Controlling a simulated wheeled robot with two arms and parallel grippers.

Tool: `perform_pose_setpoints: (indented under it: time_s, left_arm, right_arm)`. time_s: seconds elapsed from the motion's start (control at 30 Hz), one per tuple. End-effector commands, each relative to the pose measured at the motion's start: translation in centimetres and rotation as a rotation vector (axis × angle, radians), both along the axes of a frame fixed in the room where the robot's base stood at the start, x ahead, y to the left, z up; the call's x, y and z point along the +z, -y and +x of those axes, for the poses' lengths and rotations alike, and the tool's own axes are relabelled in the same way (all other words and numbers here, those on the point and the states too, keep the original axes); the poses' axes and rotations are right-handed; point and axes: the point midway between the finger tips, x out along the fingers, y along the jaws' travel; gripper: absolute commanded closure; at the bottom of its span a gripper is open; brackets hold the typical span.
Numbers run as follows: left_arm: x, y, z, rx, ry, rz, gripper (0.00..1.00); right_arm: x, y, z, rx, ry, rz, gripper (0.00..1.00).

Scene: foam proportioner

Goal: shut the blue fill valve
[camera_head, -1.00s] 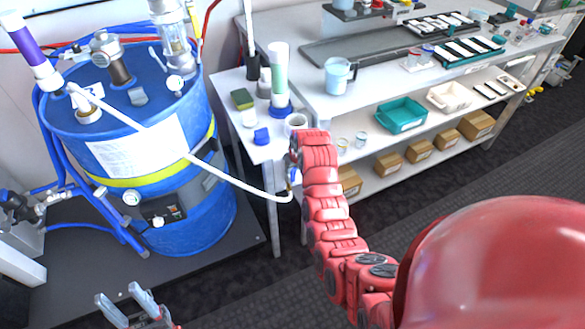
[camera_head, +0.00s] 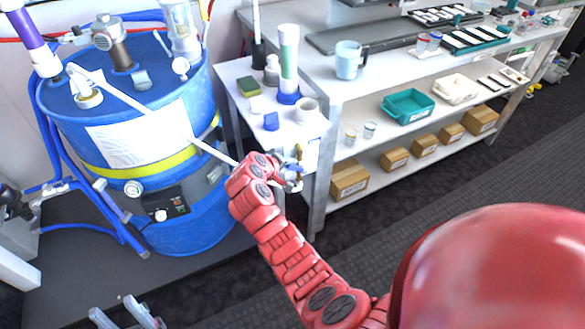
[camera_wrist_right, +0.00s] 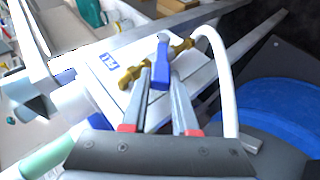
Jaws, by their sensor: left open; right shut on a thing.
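The blue fill valve shows in the right wrist view as a brass body (camera_wrist_right: 140,76) with a blue lever (camera_wrist_right: 161,66), in front of a white plate lettered FILL (camera_wrist_right: 106,58). My right gripper (camera_wrist_right: 162,75) has its fingers on either side of the blue lever and is shut on it. In the head view the brass valve part (camera_head: 298,152) is small, by the side table's front, and my right gripper (camera_head: 291,176) partly hides the lever. My left gripper (camera_head: 125,314) is open and empty at the bottom left, cut by the frame edge.
A white hose (camera_head: 150,112) runs from the blue drum (camera_head: 160,215) toward the valve; it curves close beside the gripper in the wrist view (camera_wrist_right: 222,75). The side table (camera_head: 235,75) and shelf bench (camera_head: 385,85) stand close by.

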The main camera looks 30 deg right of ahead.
Motion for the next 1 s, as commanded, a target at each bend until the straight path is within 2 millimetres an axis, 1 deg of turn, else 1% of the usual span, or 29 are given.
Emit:
perform_pose_setpoints:
  time_s: [0.03, 0.37, 0.6, 0.8, 1.0]
  left_arm:
    - [-1.7, 0.0, 0.0, 0.000, 0.000, 0.000, 0.50]
    - [-8.1, 0.0, 0.0, 0.000, 0.000, 0.000, 0.50]
    - [-12.7, 0.0, 0.0, 0.000, 0.000, 0.000, 0.50]
    - [-15.5, 0.0, 0.0, 0.000, 0.000, 0.000, 0.50]
    - [-17.0, 0.0, 0.0, 0.000, 0.000, 0.000, 0.50]
  right_arm:
    - [-1.3, -0.6, 0.1, 0.006, -0.002, -0.046, 1.00]
    - [-3.7, -1.9, 0.1, 0.004, 0.000, -0.355, 1.00]
    - [-5.0, -2.2, 0.1, 0.003, 0.001, -0.554, 1.00]
    - [-5.8, -2.3, 0.0, 0.001, -0.002, -0.673, 1.00]
    - [-6.1, -2.2, -0.1, -0.001, -0.003, -0.745, 1.00]
